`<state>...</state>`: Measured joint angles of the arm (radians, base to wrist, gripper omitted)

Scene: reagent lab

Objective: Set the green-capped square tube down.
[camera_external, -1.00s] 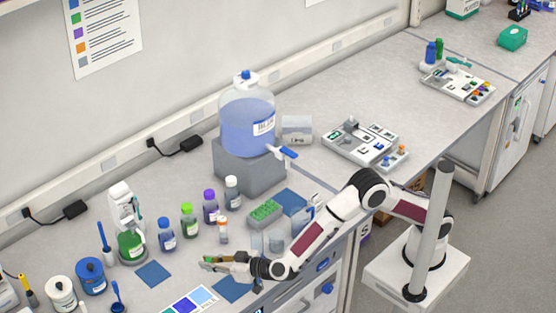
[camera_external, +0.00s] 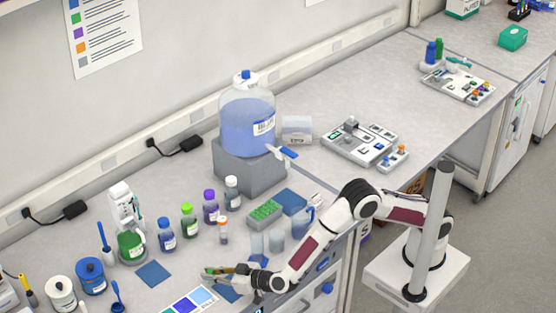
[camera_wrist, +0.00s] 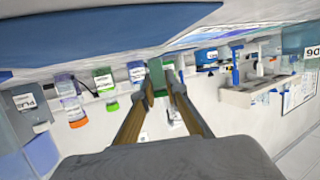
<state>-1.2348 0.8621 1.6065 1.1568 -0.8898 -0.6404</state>
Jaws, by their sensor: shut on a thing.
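My gripper (camera_external: 213,272) is low over the front of the bench, its fingers level and pointing left. It is shut on the green-capped square tube, whose green part (camera_wrist: 159,76) shows between the fingertips in the wrist view. The tube is small and mostly hidden by the fingers, so I cannot tell whether its bottom touches anything. A blue mat (camera_external: 230,294) lies under the gripper, partly covered by it. In the wrist view, which is upside down, a blue mat (camera_wrist: 120,28) fills the top.
Behind the gripper stand a small orange-capped vial (camera_external: 223,232), a green-capped bottle (camera_external: 189,222) and a purple-capped bottle (camera_external: 211,208). A green rack (camera_external: 264,213) and clear beakers are to the right. A colour chart (camera_external: 188,302) lies front left; another blue mat (camera_external: 153,273) is bare.

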